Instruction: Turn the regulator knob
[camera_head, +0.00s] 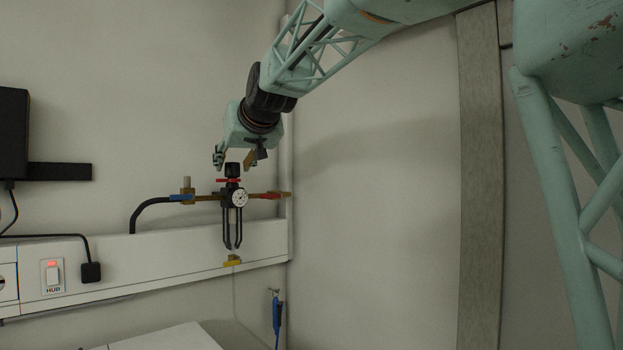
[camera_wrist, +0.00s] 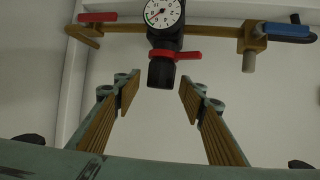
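The regulator is a black body with a white dial gauge (camera_head: 239,198) on a brass pipe by the wall; the gauge also shows at the top of the wrist view (camera_wrist: 162,12). Its black knob (camera_head: 233,170) sits on top, above a red ring (camera_head: 229,180). In the wrist view the knob (camera_wrist: 161,74) lies beyond and between the finger tips, with a red lever-like piece (camera_wrist: 175,55) beside it. My gripper (camera_wrist: 158,92) is open and empty, its ribbed brass-coloured pads apart on both sides. In the head view my gripper (camera_head: 234,160) is just above the knob, with no contact visible.
A black hose (camera_head: 143,212) with a blue end joins the pipe (camera_head: 207,198) at left; a red fitting (camera_head: 270,196) is at right. A white wall trunking (camera_head: 150,258) runs below, with a switch (camera_head: 53,275). A blue tool (camera_head: 277,314) hangs lower right.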

